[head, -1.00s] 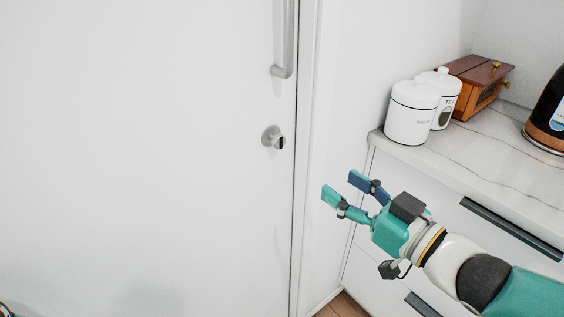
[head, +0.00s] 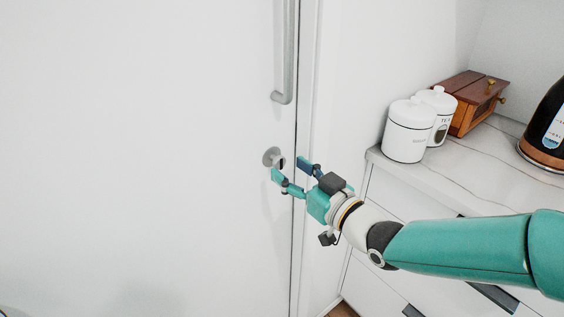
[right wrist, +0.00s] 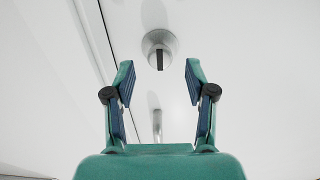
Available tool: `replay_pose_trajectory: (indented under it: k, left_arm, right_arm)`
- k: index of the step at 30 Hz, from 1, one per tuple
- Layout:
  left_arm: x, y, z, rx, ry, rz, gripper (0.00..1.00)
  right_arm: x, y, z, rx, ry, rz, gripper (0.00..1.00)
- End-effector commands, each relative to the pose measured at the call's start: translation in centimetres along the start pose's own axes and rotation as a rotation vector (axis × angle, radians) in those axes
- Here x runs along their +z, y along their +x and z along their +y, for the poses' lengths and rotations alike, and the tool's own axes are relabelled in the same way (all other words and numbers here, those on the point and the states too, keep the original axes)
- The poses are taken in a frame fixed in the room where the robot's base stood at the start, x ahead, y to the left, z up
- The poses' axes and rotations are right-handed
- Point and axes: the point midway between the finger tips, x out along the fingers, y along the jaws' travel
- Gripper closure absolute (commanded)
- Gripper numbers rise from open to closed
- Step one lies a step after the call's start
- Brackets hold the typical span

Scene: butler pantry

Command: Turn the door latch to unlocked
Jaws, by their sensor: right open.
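The door latch (head: 271,156) is a round grey metal plate with a small dark turn piece, set in the white door (head: 150,150) below the handle. In the right wrist view the latch (right wrist: 159,47) lies ahead of the fingertips, and its dark piece looks upright, in line with the gap between them. My right gripper (head: 290,168) is open and empty, close to the latch at its lower right in the head view. In the right wrist view its two fingers (right wrist: 159,78) stand apart, and the latch shows beyond them. I cannot see contact. My left gripper is not in view.
A vertical bar handle (head: 284,60) is on the door above the latch. The door frame (head: 307,110) runs down its right side. At right, a counter (head: 480,170) holds white canisters (head: 410,130), a wooden box (head: 468,100) and a black kettle (head: 548,125).

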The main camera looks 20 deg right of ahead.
Motion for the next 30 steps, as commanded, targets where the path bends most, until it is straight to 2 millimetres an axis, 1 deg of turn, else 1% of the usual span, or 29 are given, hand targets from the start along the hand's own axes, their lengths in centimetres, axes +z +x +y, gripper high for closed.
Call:
replay_pose_trajectory:
  k: [1, 6, 10, 17, 18, 20, 27, 28, 30]
  left_arm:
    - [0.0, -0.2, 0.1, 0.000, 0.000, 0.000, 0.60]
    - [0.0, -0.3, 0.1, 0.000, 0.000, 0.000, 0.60]
    - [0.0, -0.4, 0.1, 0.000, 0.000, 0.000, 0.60]
    - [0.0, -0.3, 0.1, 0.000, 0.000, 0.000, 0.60]
    - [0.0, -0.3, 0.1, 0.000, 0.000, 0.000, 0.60]
    - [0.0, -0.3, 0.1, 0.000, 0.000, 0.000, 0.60]
    - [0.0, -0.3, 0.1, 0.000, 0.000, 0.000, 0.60]
    - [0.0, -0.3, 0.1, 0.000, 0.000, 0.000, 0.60]
    - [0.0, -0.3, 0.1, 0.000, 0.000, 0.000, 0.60]
  right_arm:
    - [0.0, 0.9, -0.1, -0.002, 0.000, -0.001, 0.45]
    - [0.0, 2.6, 0.0, 0.000, 0.000, -0.001, 0.45]
    - [0.0, 3.1, 0.0, 0.000, 0.000, -0.001, 0.45]
    - [0.0, 3.1, 0.0, 0.001, 0.000, 0.000, 0.45]
    - [0.0, 3.1, 0.0, 0.001, 0.000, 0.000, 0.48]
    - [0.0, 3.1, 0.0, 0.001, 0.000, 0.000, 0.58]
    - [0.0, 3.1, 0.0, 0.001, 0.000, 0.000, 0.98]
    - [0.0, 3.1, 0.0, 0.001, 0.000, 0.000, 1.00]
    - [0.0, 3.1, 0.0, 0.001, 0.000, 0.000, 1.00]
